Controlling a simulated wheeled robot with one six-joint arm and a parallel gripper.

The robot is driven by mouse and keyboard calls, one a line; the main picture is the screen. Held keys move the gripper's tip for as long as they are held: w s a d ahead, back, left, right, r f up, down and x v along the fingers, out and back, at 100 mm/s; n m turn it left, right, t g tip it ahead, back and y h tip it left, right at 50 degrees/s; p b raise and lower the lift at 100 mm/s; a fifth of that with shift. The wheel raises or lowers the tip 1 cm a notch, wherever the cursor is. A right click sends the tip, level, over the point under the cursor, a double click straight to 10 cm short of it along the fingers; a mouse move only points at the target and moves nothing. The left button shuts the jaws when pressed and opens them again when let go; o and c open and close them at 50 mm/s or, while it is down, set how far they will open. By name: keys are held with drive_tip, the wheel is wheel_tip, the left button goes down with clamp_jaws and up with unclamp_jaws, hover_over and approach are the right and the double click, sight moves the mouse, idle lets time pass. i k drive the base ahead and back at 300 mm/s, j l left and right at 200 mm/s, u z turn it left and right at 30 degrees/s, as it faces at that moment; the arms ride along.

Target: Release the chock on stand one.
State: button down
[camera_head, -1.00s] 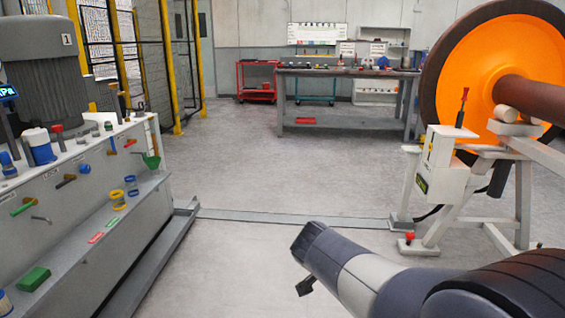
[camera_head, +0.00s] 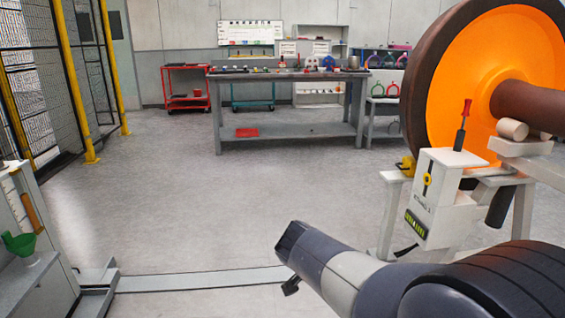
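The white control box (camera_head: 437,190) on the stand at right has small lettering that seems to read STAND 1. A lever with a red handle (camera_head: 466,110) rises upright from its top. The orange wheel (camera_head: 460,75) with a dark rim rests above the stand. A small dark piece (camera_head: 290,287) under my arm's end may be part of my gripper; its fingers cannot be made out. My arm is left of and below the box.
A workbench (camera_head: 290,81) with small items stands at the back, beside a red cart (camera_head: 187,90). A mesh fence with yellow posts (camera_head: 77,80) is at left. A grey bench with a green funnel (camera_head: 20,243) is at lower left. A floor rail (camera_head: 200,281) crosses ahead. The middle floor is clear.

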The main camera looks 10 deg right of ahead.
sight(408, 164)
drive_tip(key=i+z, duration=0.2)
drive_tip(key=i, duration=0.35)
drive_tip(key=i+j+z, duration=0.2)
drive_tip(key=i, duration=0.4)
drive_tip(key=i+j+z, duration=0.2)
drive_tip(key=i, duration=0.35)
drive_tip(key=i+l+z, duration=0.25)
drive_tip(key=i, duration=0.3)
drive_tip(key=i+z, duration=0.3)
drive_tip(key=i, duration=0.3)
